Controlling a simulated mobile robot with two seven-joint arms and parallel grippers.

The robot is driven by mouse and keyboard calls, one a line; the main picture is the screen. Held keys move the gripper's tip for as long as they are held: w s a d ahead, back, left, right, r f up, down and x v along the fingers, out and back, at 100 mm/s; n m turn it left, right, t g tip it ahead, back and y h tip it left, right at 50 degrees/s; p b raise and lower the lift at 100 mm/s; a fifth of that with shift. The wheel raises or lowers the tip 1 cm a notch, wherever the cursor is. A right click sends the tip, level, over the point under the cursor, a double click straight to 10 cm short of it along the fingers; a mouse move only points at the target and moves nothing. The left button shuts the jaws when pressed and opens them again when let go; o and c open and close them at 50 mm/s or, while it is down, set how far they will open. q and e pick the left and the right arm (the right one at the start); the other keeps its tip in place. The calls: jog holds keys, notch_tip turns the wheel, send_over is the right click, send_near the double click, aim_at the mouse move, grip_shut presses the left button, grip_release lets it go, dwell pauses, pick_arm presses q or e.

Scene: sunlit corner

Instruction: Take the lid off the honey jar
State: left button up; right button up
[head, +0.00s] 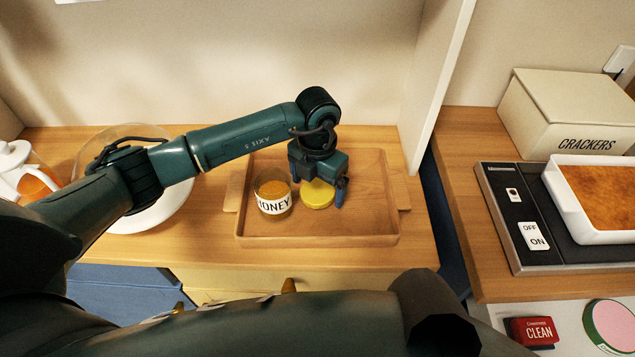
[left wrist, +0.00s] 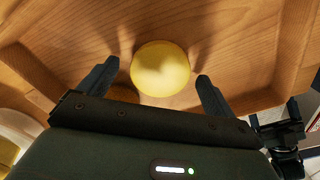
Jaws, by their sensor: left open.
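The honey jar (head: 273,194), clear with a "HONEY" label and amber contents, stands upright in the left part of the wooden tray (head: 375,238). No lid shows on its top. The round yellow lid (head: 317,195) lies flat on the tray, just right of the jar. My left gripper (head: 322,193) is open over the lid, pointing down. In the left wrist view the lid (left wrist: 160,68) lies between and just beyond the two spread fingers, with a gap on each side. A dark pronged shape at the right of that view may be my right gripper (left wrist: 278,125); its jaws are unclear.
A white round dish (head: 150,217) under a clear dome stands left of the tray, partly behind my left arm. A white partition (head: 436,75) rises behind the tray's right side. A cooktop (head: 510,235) and crackers box (head: 570,115) are farther right. The tray's right part is clear.

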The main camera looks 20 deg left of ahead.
aim_at(317, 190)
pick_arm(q)
notch_tip(317, 190, up, 7)
jog(key=shift+p, duration=0.6)
